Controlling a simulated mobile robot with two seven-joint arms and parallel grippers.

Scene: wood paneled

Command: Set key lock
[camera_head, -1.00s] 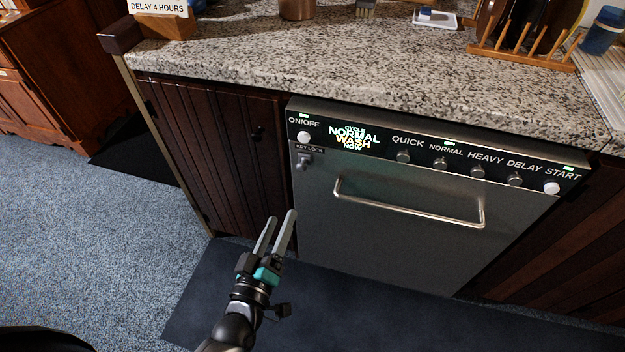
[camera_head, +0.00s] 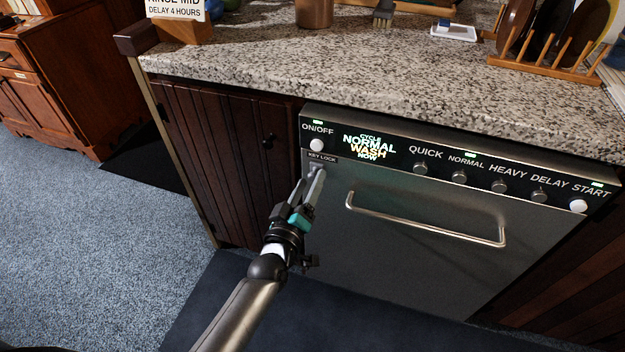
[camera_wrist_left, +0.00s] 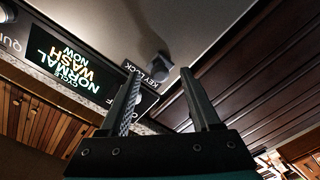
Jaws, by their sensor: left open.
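The key lock (camera_head: 317,166) is a small grey switch below the KEY LOCK label on the upper left of the steel dishwasher front (camera_head: 420,255). In the left wrist view the key lock (camera_wrist_left: 160,63) shows upside down, just beyond my fingertips and roughly between them. My left gripper (camera_head: 311,177) is open and empty, with its fingers pointing up at the key lock and partly covering it in the head view. The fingers also show apart in the left wrist view (camera_wrist_left: 160,76). I cannot tell whether they touch the switch. My right gripper is not in view.
The lit display (camera_head: 368,148) reads CYCLE NORMAL WASH NOW. The white on/off button (camera_head: 317,145) sits just above the key lock. The door handle (camera_head: 425,222) juts out to the right. The granite counter (camera_head: 330,85) overhangs above. A sign (camera_head: 176,10) stands on it.

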